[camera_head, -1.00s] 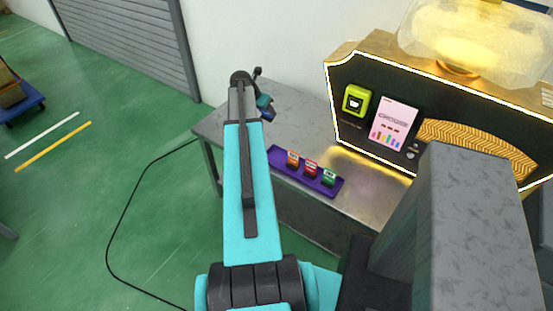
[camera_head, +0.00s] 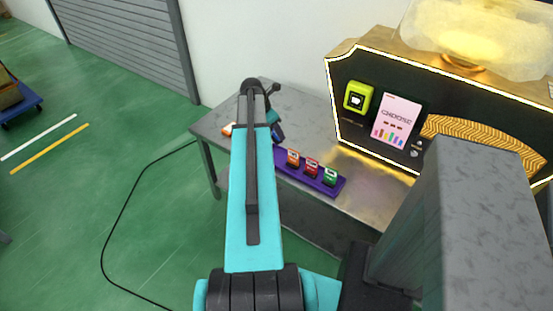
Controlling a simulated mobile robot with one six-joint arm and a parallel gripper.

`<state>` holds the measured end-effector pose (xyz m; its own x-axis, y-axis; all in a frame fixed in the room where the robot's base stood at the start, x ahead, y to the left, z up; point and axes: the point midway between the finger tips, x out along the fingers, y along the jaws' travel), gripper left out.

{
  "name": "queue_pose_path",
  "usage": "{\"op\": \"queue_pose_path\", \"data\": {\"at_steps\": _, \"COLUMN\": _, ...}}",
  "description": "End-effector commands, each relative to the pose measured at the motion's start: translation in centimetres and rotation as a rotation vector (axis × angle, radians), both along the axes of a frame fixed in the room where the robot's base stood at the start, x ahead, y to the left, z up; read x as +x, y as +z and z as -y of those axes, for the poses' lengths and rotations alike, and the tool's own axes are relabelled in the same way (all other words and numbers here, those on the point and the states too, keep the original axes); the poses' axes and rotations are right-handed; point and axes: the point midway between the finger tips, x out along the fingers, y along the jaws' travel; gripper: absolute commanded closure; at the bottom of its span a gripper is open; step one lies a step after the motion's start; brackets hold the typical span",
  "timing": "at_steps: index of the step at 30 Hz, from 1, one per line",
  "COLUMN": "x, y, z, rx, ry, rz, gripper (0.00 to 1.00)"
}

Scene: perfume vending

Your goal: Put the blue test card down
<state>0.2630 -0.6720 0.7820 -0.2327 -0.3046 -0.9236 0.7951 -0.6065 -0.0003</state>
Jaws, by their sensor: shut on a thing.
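The blue test card (camera_head: 278,138) shows as a small dark blue piece at the end of my gripper (camera_head: 274,128), just right of my teal arm link. My gripper is shut on it, over the left part of the grey table (camera_head: 300,107), near the left end of the purple tray (camera_head: 334,190). My arm hides much of the gripper. I cannot tell whether the card touches the tray or table. The tray holds an orange card (camera_head: 293,157), a red card (camera_head: 311,167) and a green card (camera_head: 330,176) in a row.
A small orange and white object (camera_head: 228,129) lies on the table left of my arm. The vending machine (camera_head: 440,120) with a lit edge, a green-yellow reader (camera_head: 357,97) and a screen (camera_head: 395,120) stands at the right. The table behind the tray is clear.

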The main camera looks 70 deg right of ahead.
Motion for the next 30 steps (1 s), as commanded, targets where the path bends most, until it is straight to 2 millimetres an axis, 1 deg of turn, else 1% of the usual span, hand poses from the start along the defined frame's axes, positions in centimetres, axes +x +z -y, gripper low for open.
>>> {"op": "queue_pose_path", "data": {"at_steps": 5, "x": 0.0, "y": -0.3, "z": 0.0, "rx": 0.001, "ry": 0.001, "rz": -0.001, "gripper": 0.8}}
{"op": "queue_pose_path", "data": {"at_steps": 8, "x": 0.0, "y": -1.1, "z": 0.0, "rx": 0.001, "ry": 0.001, "rz": -0.001, "gripper": 0.8}}
{"op": "queue_pose_path", "data": {"at_steps": 18, "x": -0.1, "y": -5.1, "z": 0.1, "rx": 0.001, "ry": 0.001, "rz": -0.001, "gripper": 0.8}}
{"op": "queue_pose_path", "data": {"at_steps": 21, "x": -0.1, "y": -5.9, "z": 0.1, "rx": 0.0, "ry": 0.0, "rz": -0.001, "gripper": 0.8}}
{"op": "queue_pose_path", "data": {"at_steps": 24, "x": -0.1, "y": -6.3, "z": 0.1, "rx": 0.0, "ry": 0.0, "rz": -0.001, "gripper": 0.8}}
{"op": "queue_pose_path", "data": {"at_steps": 30, "x": -0.1, "y": -6.3, "z": 0.1, "rx": -0.001, "ry": 0.0, "rz": -0.001, "gripper": 0.8}}
